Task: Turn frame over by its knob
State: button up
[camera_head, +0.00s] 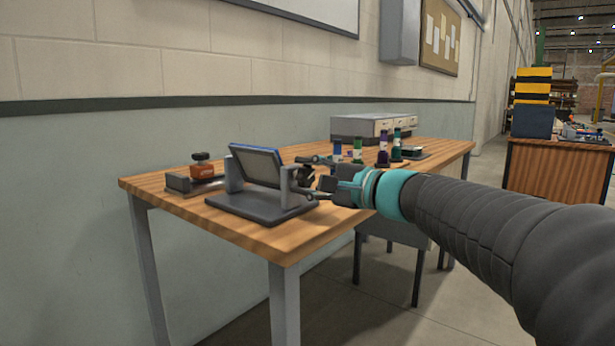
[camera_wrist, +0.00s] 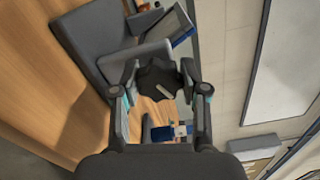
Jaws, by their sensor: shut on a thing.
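The frame (camera_head: 258,163) is a tilted flat panel with a blue edge, held between two grey uprights on a dark base (camera_head: 250,208). It also shows in the wrist view (camera_wrist: 175,27), beyond a grey upright. The dark lobed knob (camera_wrist: 158,80) is on the side of the stand facing my arm. It has a pale mark on its face. My gripper (camera_head: 312,178) reaches in from the right at the knob's height. In the wrist view its two fingers stand on either side of the knob, shut on it. The knob is partly hidden by my fingers in the head view.
An orange-brown roller device (camera_head: 201,168) stands at the table's left end. Blue, green and purple-topped rollers (camera_head: 382,150) stand behind my gripper. A grey drawer box (camera_head: 362,128) is at the back against the wall. Bare wooden tabletop (camera_head: 262,236) lies along the front edge.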

jog(key=m+p, duration=0.1)
jog(key=m, duration=0.3)
jog(key=shift+m, duration=0.4)
dwell(0.4)
jog(key=o, duration=1.2)
jog(key=shift+c, duration=0.2)
jog(key=v, duration=1.2)
